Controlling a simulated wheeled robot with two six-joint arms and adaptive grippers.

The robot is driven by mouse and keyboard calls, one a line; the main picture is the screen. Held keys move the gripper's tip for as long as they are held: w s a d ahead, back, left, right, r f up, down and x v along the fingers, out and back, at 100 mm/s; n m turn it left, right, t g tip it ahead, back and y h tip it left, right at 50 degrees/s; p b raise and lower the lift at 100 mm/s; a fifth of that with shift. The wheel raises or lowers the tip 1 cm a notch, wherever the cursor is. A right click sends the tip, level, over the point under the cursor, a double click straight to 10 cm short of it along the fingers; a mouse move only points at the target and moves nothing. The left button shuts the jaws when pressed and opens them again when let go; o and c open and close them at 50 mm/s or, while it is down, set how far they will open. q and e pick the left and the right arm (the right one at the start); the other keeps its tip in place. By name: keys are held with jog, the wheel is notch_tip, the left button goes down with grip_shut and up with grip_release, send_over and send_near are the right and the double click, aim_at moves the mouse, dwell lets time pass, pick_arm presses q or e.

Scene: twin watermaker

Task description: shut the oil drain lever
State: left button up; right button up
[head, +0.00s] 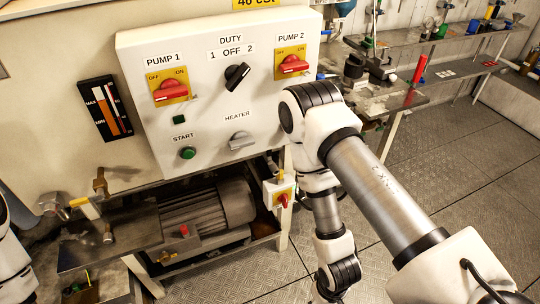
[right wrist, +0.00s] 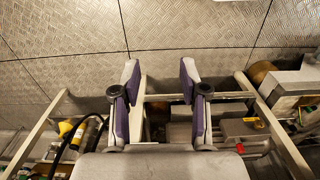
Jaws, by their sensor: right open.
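I cannot tell for sure which part is the oil drain lever. A yellow-handled lever (head: 85,207) sits on brass fittings at the lower left in the head view. A smaller yellow part (head: 88,279) shows below it, near the bottom edge. My right gripper (right wrist: 160,82) is open, with nothing between its two fingers in the right wrist view. It is apart from both yellow parts in the head view, where my right arm hangs down right of the machine and its fingers are out of frame. Only a white piece of my left arm shows at the left edge; its gripper is not seen.
A white control panel (head: 225,95) with red pump switches stands above a grey motor (head: 205,208) in an open frame. A small switch box (head: 279,193) hangs on the frame's right leg. A workbench (head: 385,100) stands behind my right arm. Metal floor (head: 450,160) is clear at right.

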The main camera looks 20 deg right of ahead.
jog(key=w+d+r+t+b, duration=0.1)
jog(key=w+r+t+b, duration=0.3)
jog(key=w, duration=0.9)
jog(key=w+d+r+t+b, duration=0.2)
jog(key=w+r+t+b, duration=0.2)
jog(key=w+t, duration=0.4)
jog(key=w+d+r+t+b, duration=0.2)
jog(key=w+r+t+b, duration=0.2)
jog(key=w, duration=1.6)
notch_tip(320, 180, up, 2)
jog(key=shift+r+t+h+b, duration=0.25)
jog(key=shift+t+h+b, duration=0.05)
jog(key=shift+t, duration=0.7)
jog(key=shift+d, duration=0.1)
grip_shut()
